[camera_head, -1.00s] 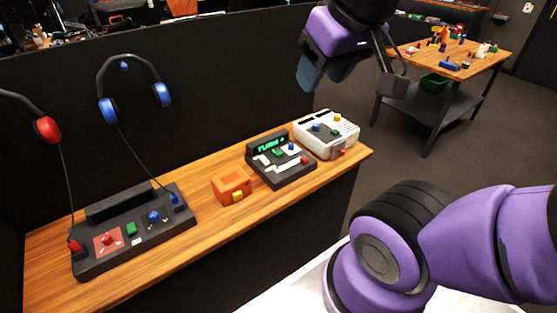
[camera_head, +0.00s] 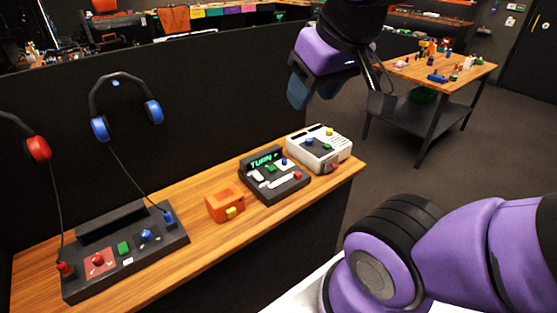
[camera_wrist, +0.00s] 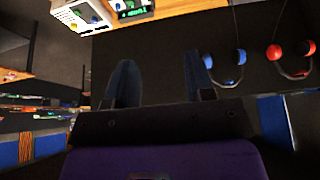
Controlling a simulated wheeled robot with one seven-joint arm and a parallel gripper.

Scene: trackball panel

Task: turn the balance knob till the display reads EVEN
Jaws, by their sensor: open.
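The dark console with the display (camera_head: 263,159) stands on the wooden shelf; green letters read TURN, with a small mark after them too blurred to read. It carries a blue knob (camera_head: 285,162) on a white patch, a green button (camera_head: 270,169), a red button (camera_head: 298,175) and pale sliders. Which control is the balance knob I cannot tell. My gripper (camera_head: 304,92) hangs above and behind the consoles, apart from them. In the wrist view my gripper (camera_wrist: 160,62) has its two fingers wide apart and nothing between them. The lit display (camera_wrist: 133,12) shows at the top.
A white console (camera_head: 318,148) stands right of the display console and an orange box (camera_head: 225,205) left of it. A long dark console (camera_head: 125,250) with a blue knob lies further left. Red and blue headphones (camera_head: 126,105) hang on the black partition (camera_head: 215,110). A wooden table (camera_head: 440,75) stands behind.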

